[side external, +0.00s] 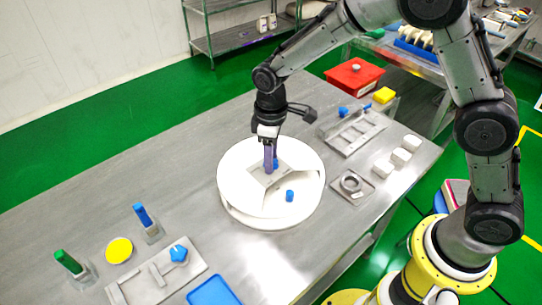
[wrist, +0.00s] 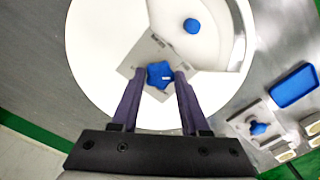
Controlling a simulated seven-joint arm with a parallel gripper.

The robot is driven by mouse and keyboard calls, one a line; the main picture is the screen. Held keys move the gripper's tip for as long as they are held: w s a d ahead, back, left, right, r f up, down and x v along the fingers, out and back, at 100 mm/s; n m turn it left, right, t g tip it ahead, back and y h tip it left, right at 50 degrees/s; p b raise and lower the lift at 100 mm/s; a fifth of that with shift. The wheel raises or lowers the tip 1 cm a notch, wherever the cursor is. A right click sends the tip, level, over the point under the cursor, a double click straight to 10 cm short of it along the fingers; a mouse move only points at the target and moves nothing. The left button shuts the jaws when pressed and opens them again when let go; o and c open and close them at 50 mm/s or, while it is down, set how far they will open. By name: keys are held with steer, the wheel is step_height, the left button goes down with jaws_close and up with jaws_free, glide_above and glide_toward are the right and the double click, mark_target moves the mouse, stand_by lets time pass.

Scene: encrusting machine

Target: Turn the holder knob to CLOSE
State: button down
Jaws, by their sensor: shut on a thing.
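My gripper (side external: 268,168) reaches straight down over the round white disc (side external: 235,190) of the machine. In the wrist view its two purple fingers (wrist: 160,74) stand on either side of a blue star-shaped knob (wrist: 160,76) and are shut on it. The knob sits on a grey metal plate (wrist: 146,52) on the disc. In the side view the fingers hide most of the knob, and only a bit of blue (side external: 276,164) shows beside them. I cannot read any CLOSE marking.
A smaller round blue knob (side external: 289,196) stands on the disc nearby. Another blue star knob (side external: 179,254) is on a metal plate at front left. Blue-handled (side external: 143,216) and green-handled (side external: 68,262) tools stand at left. Metal trays (side external: 352,132) and white blocks lie at right.

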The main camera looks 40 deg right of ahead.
steer(key=shift+r+m, duration=0.1)
steer(key=shift+m, duration=8.9)
steer(key=shift+c, duration=2)
jaws_free()
